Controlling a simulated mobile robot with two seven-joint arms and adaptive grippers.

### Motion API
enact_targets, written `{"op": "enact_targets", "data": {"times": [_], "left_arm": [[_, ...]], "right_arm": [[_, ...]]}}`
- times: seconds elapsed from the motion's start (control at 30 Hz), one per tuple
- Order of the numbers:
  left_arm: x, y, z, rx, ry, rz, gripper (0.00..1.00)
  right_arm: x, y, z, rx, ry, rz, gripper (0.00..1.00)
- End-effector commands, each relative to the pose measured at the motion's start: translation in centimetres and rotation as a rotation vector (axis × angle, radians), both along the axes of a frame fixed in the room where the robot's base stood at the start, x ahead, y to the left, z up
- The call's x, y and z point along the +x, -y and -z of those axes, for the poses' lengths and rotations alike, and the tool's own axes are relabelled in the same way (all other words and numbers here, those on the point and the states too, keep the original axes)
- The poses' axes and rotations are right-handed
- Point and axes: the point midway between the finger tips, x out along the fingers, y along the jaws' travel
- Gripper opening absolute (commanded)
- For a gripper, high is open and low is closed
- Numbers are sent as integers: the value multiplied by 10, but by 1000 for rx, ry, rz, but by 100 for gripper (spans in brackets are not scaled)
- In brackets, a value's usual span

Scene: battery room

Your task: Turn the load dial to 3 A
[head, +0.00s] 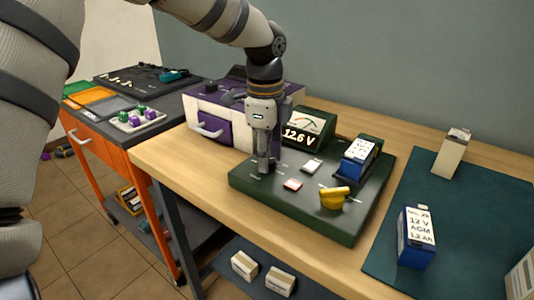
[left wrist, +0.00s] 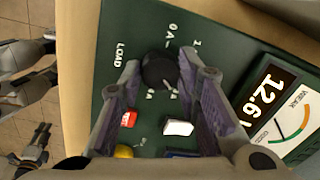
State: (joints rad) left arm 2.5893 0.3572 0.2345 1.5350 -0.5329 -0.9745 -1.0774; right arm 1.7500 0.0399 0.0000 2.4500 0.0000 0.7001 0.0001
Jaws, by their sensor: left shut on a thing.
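The dark round load dial (left wrist: 158,68) sits on the green tester panel (head: 300,215), beside the word LOAD. In the left wrist view, my left gripper (left wrist: 155,78) has one finger on each side of the dial and is shut on it. In the head view, the gripper (head: 266,165) points straight down at the panel's back left and hides the dial. Scale marks, including 0 A, show around the dial, but I cannot tell which one it points to. Grey jointed parts at the left edge of the wrist view may be my right gripper; its jaws are unclear.
On the panel are a meter (head: 303,128) reading 12.6 V, a red switch (head: 292,184), a white button (head: 312,166), a yellow knob (head: 333,198) and a blue battery (head: 358,158). Another battery (head: 416,240) stands on the teal mat (head: 390,255). A purple-fronted box (head: 210,134) stands behind left.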

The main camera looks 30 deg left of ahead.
Motion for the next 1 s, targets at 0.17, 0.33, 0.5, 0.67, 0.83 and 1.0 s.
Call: {"op": "enact_targets", "data": {"times": [0.17, 0.33, 0.5, 0.67, 0.83, 1.0], "left_arm": [[0, 0, 1, -1, -3, 68, 2], [-1, 1, 1, -2, -4, 104, 2], [-1, 1, 1, -1, -4, 115, 2], [-1, 1, 2, -1, -4, 116, 2], [-1, 1, 2, -1, -5, 116, 2], [0, 0, 1, -1, -4, 116, 51]], "right_arm": [[0, 0, 0, 0, -1, 0, 44], [0, 0, 0, 0, -1, 0, 44], [0, 0, 0, 0, -1, 0, 44], [0, 0, 0, 0, -1, 0, 44], [0, 0, 0, 0, -1, 0, 44], [0, 0, 0, 0, -1, 0, 44]]}}
